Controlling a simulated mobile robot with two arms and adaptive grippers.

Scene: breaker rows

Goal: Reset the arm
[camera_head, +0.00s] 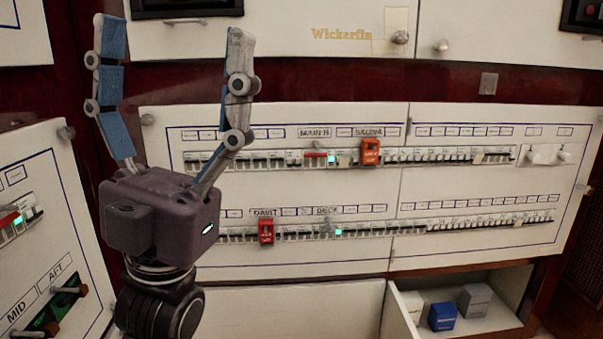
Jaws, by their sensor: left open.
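My left gripper (172,62) stands upright in the left part of the head view, its two fingers spread apart and pointing up. Nothing is between the fingers. An orange tag (370,151) sits on the upper row under a label that is hard to read. A red tag (266,231) sits on the lower row below the DAVIT label. My right gripper is not in view.
An open compartment (512,318) at the lower right holds a blue block (442,316) and grey blocks. A side panel (50,215) with MID and AFT labels stands close at the left. Knobs stick out from the upper cabinet doors (270,38).

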